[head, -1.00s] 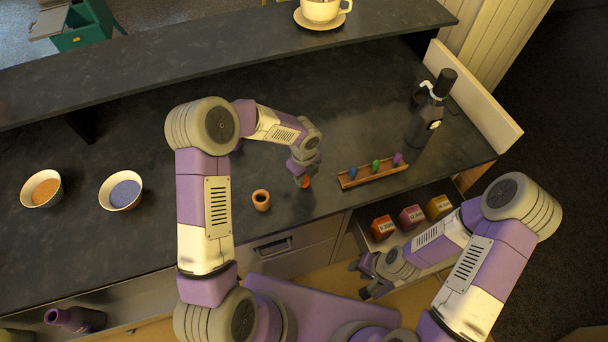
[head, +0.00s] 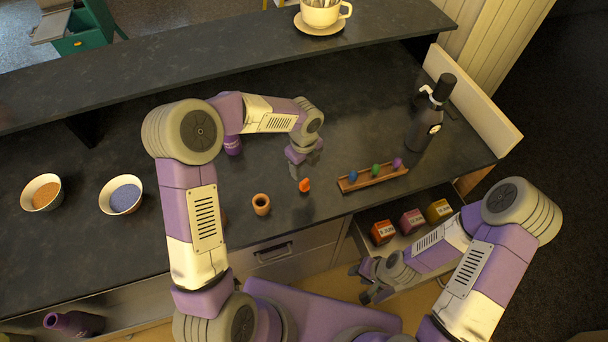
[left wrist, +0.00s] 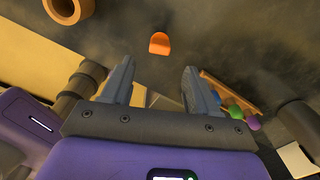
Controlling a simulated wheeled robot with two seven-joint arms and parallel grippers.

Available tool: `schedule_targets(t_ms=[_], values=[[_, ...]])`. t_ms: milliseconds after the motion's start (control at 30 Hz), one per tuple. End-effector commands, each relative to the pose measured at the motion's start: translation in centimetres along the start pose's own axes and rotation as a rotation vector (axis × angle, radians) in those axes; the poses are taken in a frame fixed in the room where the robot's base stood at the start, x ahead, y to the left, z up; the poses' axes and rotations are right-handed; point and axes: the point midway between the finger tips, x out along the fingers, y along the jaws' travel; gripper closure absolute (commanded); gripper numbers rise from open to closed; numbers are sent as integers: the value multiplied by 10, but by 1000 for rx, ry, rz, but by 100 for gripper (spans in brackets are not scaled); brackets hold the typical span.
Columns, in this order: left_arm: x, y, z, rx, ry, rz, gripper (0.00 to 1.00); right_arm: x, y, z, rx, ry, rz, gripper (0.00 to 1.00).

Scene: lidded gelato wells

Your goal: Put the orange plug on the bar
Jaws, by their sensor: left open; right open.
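The orange plug (head: 304,185) stands on the dark counter (head: 250,175), between a small wooden cup and a wooden rack. In the left wrist view, the orange plug (left wrist: 159,44) lies beyond the fingertips, with nothing between the fingers. My left gripper (head: 297,174) is open and empty, just behind and above the plug, apart from it. It also shows in the left wrist view (left wrist: 156,72). My right gripper (head: 362,284) is open, low by the open drawer at the counter's front. No separate part marked as the bar can be told; a raised dark ledge (head: 200,55) runs behind.
The wooden cup (head: 261,204) is left of the plug. The rack (head: 372,178) holds blue, green and purple plugs. A black bottle (head: 428,120) stands at right. Two bowls (head: 41,192) are at left. The open drawer (head: 352,247) holds coloured boxes.

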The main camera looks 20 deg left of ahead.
Motion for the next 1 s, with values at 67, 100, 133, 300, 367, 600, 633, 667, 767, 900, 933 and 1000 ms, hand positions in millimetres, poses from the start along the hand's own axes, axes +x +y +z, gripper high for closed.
schedule_targets(t_ms=[67,100,133,300,367,600,633,667,767,900,933,1000], values=[[-16,0,0,1,0,-4,41,0,0,0,0,0,0,60],[-22,0,0,1,-1,-2,41,0,0,0,0,0,0,60],[-26,-1,0,1,-1,-3,41,0,0,0,0,0,0,60],[-39,0,0,1,0,-1,41,0,0,0,0,0,0,60],[-41,0,0,2,0,0,41,0,0,0,0,0,0,60],[-41,0,0,2,1,1,41,0,0,0,0,0,0,60],[-41,0,0,1,1,1,41,0,0,0,0,0,0,60],[-41,0,0,1,1,1,41,0,0,0,0,0,0,60],[-41,0,0,1,1,1,41,0,0,0,0,0,0,60],[-41,0,0,1,1,1,41,0,0,0,0,0,0,60],[-41,0,0,1,1,1,41,0,0,0,0,0,0,60],[-41,0,0,1,1,1,41,0,0,0,0,0,0,60]])
